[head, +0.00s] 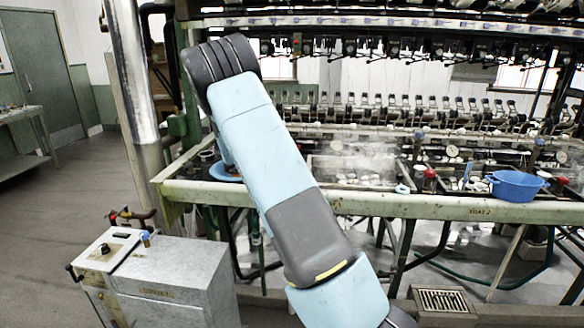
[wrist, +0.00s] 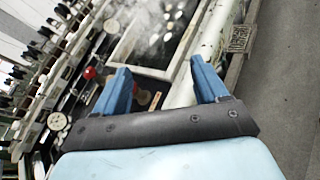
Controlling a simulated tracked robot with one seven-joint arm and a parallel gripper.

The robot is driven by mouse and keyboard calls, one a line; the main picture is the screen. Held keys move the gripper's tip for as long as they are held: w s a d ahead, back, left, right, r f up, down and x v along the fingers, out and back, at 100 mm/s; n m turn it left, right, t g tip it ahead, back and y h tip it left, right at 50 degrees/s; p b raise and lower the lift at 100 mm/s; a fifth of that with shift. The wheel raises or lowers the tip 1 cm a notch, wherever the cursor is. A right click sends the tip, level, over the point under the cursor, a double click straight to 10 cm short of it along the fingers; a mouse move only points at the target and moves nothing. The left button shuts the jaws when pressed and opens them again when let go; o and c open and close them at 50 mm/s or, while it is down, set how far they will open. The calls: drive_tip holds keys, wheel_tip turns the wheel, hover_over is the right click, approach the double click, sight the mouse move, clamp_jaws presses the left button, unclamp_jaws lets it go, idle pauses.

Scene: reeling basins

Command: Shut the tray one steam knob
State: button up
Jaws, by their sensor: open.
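My gripper (wrist: 159,66) is open in the wrist view, its two blue fingers apart with nothing between them. Beyond them lies a steaming basin (wrist: 150,70) with a pale rim. A red knob (wrist: 89,73) is left of the left finger, apart from it. My gripper is outside the head view; my arm hides part of the bench.
A blue bowl (head: 516,187) stands on the bench (head: 400,205) at right, above a label reading like "TRAY 2". A grey metal cabinet (head: 170,280) with knobs stands lower left. Pipes run under the bench. A floor grate (head: 441,300) lies in front. Open floor is at left.

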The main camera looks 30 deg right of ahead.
drive_tip(key=w+f+n+t+h, duration=0.1)
drive_tip(key=w+f+n, duration=0.1)
drive_tip(key=w+f, duration=0.1)
drive_tip(key=w+a+f+n+t+h, duration=0.1)
drive_tip(key=w+f+n+t, duration=0.1)
drive_tip(key=w+f, duration=0.1)
drive_tip(key=w+a+f+n+t, duration=0.1)
drive_tip(key=w+f+n, duration=0.2)
drive_tip(key=w, duration=0.1)
drive_tip(key=shift+f+h, duration=0.1)
drive_tip(key=shift+h, duration=0.3)
drive_tip(key=x, duration=1.3)
drive_tip(key=shift+w+d, duration=0.2)
drive_tip(key=shift+d, duration=0.05)
